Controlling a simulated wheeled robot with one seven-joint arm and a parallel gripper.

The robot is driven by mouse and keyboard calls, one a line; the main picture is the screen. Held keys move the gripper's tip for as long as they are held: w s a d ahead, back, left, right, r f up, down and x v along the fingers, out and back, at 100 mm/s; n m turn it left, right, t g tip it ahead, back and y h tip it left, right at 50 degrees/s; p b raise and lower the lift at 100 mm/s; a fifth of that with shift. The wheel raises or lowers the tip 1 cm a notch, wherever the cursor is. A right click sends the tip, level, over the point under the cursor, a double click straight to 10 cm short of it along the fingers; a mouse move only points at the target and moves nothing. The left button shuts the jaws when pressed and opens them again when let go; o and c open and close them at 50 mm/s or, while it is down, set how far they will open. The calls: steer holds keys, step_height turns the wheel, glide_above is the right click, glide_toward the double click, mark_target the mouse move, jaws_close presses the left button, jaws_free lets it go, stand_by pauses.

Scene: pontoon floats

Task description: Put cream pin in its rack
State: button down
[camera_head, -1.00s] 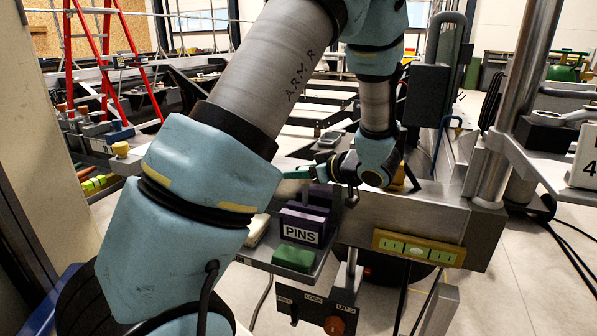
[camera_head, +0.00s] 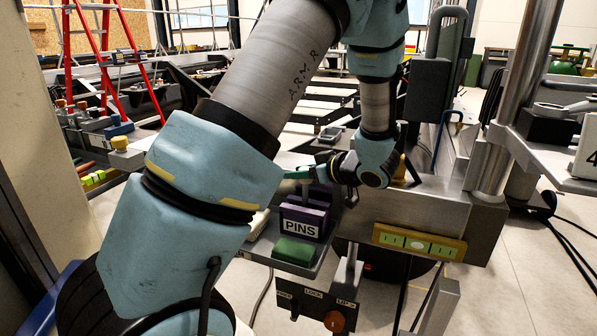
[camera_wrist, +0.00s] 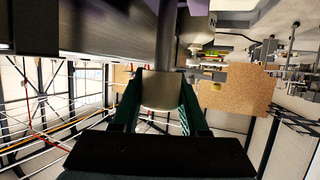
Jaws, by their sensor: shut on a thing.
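The cream pin (camera_wrist: 162,90) is between my gripper's green fingers (camera_wrist: 161,104) in the wrist view, gripped by its cream head. In the head view my gripper (camera_head: 299,173) is just above the purple rack (camera_head: 304,213) labelled PINS, and the pin's head is hidden there. I cannot tell whether the shaft's tip is inside a slot of the rack.
A green block (camera_head: 294,251) lies on the grey shelf in front of the rack. A pale block (camera_head: 258,224) lies left of it, partly behind my arm. A switch box (camera_head: 318,306) hangs below. A metal beam with a yellow level (camera_head: 418,243) stands to the right.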

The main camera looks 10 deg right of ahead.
steer(key=shift+f+b, duration=1.85)
steer(key=shift+f, duration=1.55)
steer(key=shift+c, duration=2)
jaws_free()
steer(key=shift+o, duration=0.3)
steer(key=shift+a+f, duration=0.1)
steer(key=shift+s, duration=0.1)
steer(key=b+v, duration=0.2)
steer(key=v, duration=0.9)
